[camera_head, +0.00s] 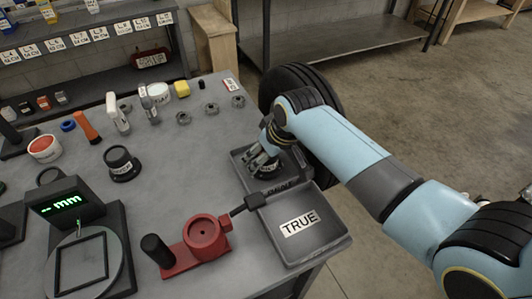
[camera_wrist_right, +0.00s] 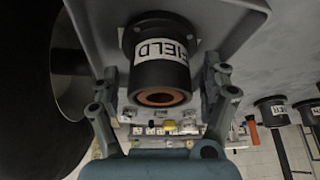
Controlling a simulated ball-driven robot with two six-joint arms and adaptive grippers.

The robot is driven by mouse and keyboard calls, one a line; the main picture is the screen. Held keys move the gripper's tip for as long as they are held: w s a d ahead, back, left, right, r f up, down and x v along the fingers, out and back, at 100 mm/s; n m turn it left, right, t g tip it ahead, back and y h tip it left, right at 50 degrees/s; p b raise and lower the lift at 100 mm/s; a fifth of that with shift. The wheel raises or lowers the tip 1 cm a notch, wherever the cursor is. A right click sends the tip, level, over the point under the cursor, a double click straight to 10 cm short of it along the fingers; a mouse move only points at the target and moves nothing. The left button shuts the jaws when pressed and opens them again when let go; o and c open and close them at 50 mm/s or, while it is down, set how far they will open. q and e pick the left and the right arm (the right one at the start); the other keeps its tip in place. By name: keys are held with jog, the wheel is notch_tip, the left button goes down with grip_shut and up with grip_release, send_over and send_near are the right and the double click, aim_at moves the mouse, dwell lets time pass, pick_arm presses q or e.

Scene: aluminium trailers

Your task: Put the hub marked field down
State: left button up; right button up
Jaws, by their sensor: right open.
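The hub marked FIELD (camera_wrist_right: 160,72) is a black cylinder with a white label and a brown-orange bore. In the wrist view it sits between the two fingers of my right gripper (camera_wrist_right: 160,88), with a gap showing on both sides. In the head view the hub (camera_head: 267,169) is in the far compartment of a grey two-part tray (camera_head: 318,254), mostly hidden by my right gripper (camera_head: 262,160). The right gripper is open around it. The near compartment has a label reading TRUE (camera_head: 299,224). The far compartment's label is partly hidden. My left gripper is out of view.
A red fixture (camera_head: 205,238) with a black handle stands left of the tray. A gauge (camera_head: 74,210) shows green dashes and mm. Small parts line the bench's back. A black tyre (camera_head: 325,92) is beyond the tray.

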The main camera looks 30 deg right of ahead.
jog(key=shift+r, duration=0.1)
jog(key=v, duration=1.2)
jog(key=shift+p, duration=0.4)
